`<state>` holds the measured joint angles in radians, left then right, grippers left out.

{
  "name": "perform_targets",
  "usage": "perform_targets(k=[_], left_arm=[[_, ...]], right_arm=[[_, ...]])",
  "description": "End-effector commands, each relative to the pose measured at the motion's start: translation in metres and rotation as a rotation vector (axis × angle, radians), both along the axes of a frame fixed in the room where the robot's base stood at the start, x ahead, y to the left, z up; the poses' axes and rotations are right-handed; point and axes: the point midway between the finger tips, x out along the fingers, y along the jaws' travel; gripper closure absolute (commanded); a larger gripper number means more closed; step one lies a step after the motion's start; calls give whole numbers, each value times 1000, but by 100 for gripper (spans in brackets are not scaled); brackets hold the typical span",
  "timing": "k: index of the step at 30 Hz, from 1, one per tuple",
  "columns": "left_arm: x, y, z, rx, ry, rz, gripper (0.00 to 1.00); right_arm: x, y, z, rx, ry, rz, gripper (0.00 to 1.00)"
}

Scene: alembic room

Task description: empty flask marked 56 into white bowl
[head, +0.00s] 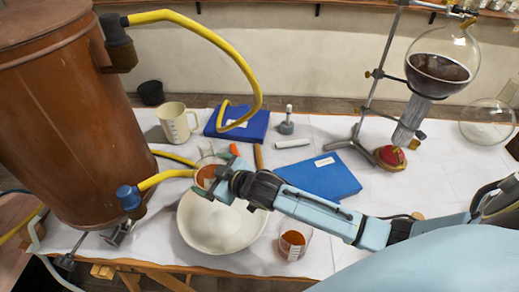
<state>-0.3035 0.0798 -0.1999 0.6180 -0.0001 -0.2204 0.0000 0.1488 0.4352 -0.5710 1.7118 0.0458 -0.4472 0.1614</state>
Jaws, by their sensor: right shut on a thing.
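My right gripper (222,183) reaches in from the right and is shut on a small clear glass vessel (206,175) with orange-brown contents. It holds the glass at the far edge of the white bowl (222,243). Part of the glass is hidden by the gripper, and I cannot read a number on it or tell its exact tilt. The bowl stands near the table's front edge and has pale contents or a pale inside. My left gripper is not in view.
A glass beaker (293,241) with orange-brown contents stands right of the bowl. Blue books (320,177), a beige jug (176,122) and a metal stand (372,100) with a round flask (440,70) are behind. A large brown barrel (65,120) with yellow hoses is left.

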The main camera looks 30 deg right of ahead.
Motion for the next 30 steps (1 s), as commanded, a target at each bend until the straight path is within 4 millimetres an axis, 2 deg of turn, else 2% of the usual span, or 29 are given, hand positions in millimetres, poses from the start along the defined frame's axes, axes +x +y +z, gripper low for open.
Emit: perform_targets(k=[1, 5, 9, 12, 16, 21, 30], left_arm=[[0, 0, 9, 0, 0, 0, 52], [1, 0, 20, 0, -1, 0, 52], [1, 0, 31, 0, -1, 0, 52], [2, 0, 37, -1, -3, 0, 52], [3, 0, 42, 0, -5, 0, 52], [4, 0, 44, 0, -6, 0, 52], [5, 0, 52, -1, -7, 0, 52]], right_arm=[[6, -11, -5, -9, 0, 11, 48], [15, -41, -25, -5, 1, 32, 48], [23, -87, -40, -1, 2, 33, 48], [27, -120, -45, 1, 1, 25, 48], [30, -150, -47, 8, 1, 16, 48], [30, -166, -47, 9, -1, 8, 48], [26, -157, -48, -136, -63, 6, 48]])
